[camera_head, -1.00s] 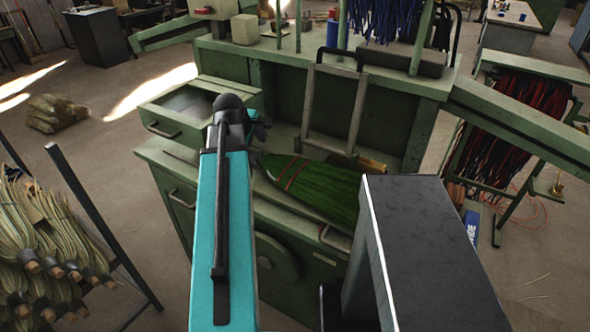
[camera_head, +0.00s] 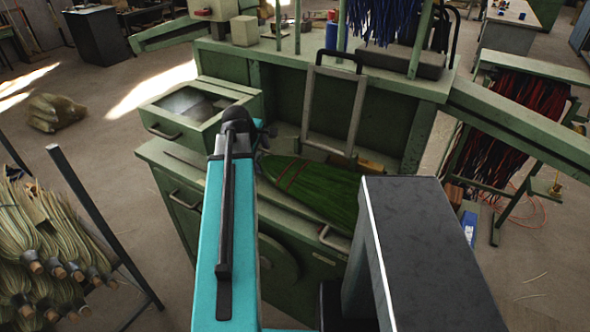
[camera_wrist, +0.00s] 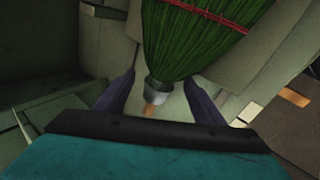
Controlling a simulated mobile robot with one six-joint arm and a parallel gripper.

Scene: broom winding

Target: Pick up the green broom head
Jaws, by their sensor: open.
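The green broom head (camera_head: 315,188) lies on the green workbench, with red binding bands across it. Its wide end points right and its narrow end is hidden behind my arm in the head view. In the wrist view the broom head (camera_wrist: 195,35) narrows to a grey collar (camera_wrist: 160,88) with a short tan tip. My gripper (camera_wrist: 158,88) is open, with one finger on each side of the collar. I cannot tell whether the fingers touch it. In the head view the gripper (camera_head: 263,133) is mostly hidden behind the arm.
The green workbench (camera_head: 300,225) has a raised back and a metal frame (camera_head: 333,105) standing behind the broom head. An open drawer box (camera_head: 200,108) is left of my gripper. A rack of pale broom bundles (camera_head: 55,245) stands at lower left.

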